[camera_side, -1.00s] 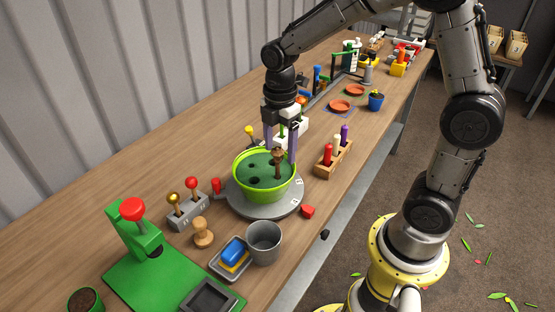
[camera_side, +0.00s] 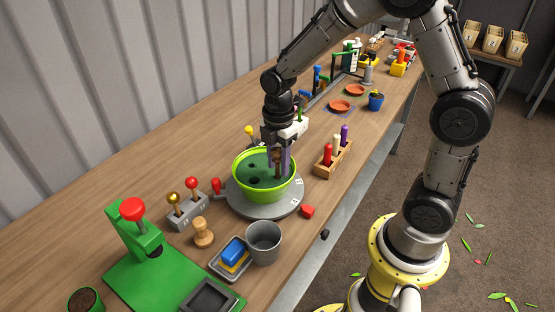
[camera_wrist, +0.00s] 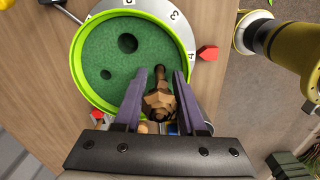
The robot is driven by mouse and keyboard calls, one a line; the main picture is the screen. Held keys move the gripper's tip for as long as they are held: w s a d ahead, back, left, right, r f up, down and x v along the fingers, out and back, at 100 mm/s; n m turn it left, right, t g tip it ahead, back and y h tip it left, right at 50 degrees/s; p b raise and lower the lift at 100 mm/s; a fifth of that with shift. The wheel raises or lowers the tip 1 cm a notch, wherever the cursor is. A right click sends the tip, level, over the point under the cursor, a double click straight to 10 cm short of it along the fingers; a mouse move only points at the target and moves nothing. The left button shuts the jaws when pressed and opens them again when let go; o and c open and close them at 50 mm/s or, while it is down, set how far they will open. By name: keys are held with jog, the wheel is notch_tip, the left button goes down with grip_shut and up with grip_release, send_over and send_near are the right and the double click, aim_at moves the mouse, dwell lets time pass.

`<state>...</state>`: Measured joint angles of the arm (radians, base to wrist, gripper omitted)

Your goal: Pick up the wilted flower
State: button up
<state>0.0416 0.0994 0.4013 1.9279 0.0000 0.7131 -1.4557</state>
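The wilted flower (camera_wrist: 158,104) has a drooping brown head and a brown stem. It stands in the green bed of a bright green bowl (camera_side: 237,178), near the rim, and shows as a brown shape between my fingers in the side view (camera_side: 277,157). My gripper (camera_wrist: 160,74) is lowered over the bowl, with its two purple fingers on either side of the flower. In the wrist view the fingers stand apart, with small gaps beside the head and stem. In the side view my gripper (camera_side: 278,174) partly hides the flower.
The bowl sits on a grey numbered turntable (camera_side: 265,211). Dark holes show in its green bed. A red block (camera_side: 308,211), a grey cup (camera_side: 264,243), a lever box (camera_side: 187,211) and a wooden tool rack (camera_side: 333,160) stand around it.

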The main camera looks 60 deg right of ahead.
aim_at(278, 147)
grip_shut()
jog(key=shift+r, duration=0.1)
jog(key=shift+r, duration=0.5)
notch_tip(278, 147, up, 2)
jog(key=shift+r, duration=0.1)
jog(key=s+r, duration=0.9)
jog(key=s, duration=0.5)
jog(key=shift+a+r, duration=0.3)
jog(key=shift+r, duration=0.05)
